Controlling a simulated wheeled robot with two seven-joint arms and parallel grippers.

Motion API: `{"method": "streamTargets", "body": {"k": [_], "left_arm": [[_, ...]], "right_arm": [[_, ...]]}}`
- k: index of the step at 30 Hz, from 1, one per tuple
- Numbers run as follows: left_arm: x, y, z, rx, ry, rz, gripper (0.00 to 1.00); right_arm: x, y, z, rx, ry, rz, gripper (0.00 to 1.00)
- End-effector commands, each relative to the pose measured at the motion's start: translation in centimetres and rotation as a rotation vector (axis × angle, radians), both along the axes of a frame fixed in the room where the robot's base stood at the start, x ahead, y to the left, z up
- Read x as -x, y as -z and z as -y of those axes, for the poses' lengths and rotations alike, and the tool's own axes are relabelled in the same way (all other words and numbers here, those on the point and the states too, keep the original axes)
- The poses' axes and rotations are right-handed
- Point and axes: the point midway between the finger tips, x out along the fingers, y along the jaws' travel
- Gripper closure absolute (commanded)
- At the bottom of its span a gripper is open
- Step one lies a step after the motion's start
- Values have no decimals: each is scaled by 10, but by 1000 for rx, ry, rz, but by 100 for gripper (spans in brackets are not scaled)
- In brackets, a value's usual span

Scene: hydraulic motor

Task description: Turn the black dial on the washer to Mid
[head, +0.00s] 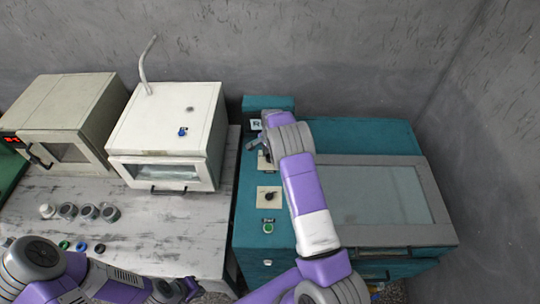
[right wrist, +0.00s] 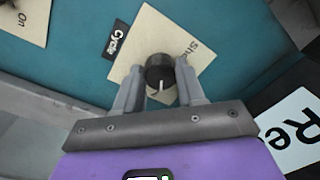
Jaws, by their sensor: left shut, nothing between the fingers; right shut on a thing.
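The teal washer (head: 388,136) stands on the right in the head view. The black dial (right wrist: 158,69) sits on a beige plate (right wrist: 130,50) beside a black "Cycle" label (right wrist: 114,41) in the right wrist view. Its white mark points toward the bottom of that view. Partly visible lettering beginning "Sho" is on the plate; I see no "Mid", and other lettering is hidden. My right gripper (right wrist: 160,88) is shut on this dial, with a finger on each side. In the head view, my right gripper (head: 256,145) covers most of that plate. My left gripper (head: 184,290) is shut and empty, low in the head view.
Another black dial (head: 269,197) and a green button (head: 268,228) are on the washer nearer me. A white machine (head: 170,120) and a beige oven-like box (head: 65,110) stand on the worn table (head: 175,225) at left, with several small knobs in front.

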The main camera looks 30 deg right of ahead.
Motion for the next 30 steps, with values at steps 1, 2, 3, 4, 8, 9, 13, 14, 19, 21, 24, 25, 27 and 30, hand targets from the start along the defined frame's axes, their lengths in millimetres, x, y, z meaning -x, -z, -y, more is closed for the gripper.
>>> {"method": "streamTargets", "body": {"k": [1, 2, 3, 4, 8, 9, 13, 14, 19, 21, 24, 25, 27, 30], "left_arm": [[0, 4, 0, 0, 0, 0, 100], [0, 5, 0, 0, 0, 0, 100], [0, 7, 0, 0, 0, 0, 100], [0, 9, 0, 0, 0, 0, 100], [0, 18, 0, 0, 0, 0, 100], [0, 21, 0, 0, 0, 0, 100], [0, 31, 0, 0, 0, 0, 100], [0, 33, 0, 0, 0, 0, 100], [0, 42, 0, 0, 0, 0, 100], [0, 45, 0, 0, 0, 0, 100], [0, 49, 0, 0, 0, 0, 100], [0, 50, 0, 0, 0, 0, 100], [0, 52, 0, 0, 0, 0, 100], [0, 55, 0, 0, 0, 0, 100]], "right_arm": [[-1, 1, 0, 1, -19, 2, 92], [0, 1, 0, 0, -33, 2, 92], [0, 1, 0, 0, -55, 2, 92], [-1, 1, 0, -1, -72, 3, 92], [0, 2, 1, 0, -168, 3, 92], [0, 3, 1, -2, -202, 3, 92], [0, 2, 1, 0, -324, 4, 92], [0, 2, 1, -1, -354, 4, 92], [0, 2, 2, 0, -514, 4, 92], [0, 2, 2, -1, -580, 3, 92], [0, 2, 2, 0, -668, 3, 92], [0, 1, 2, -1, -694, 3, 92], [1, 1, 2, -1, -750, 2, 92], [1, 1, 3, 0, -820, 3, 92]]}}
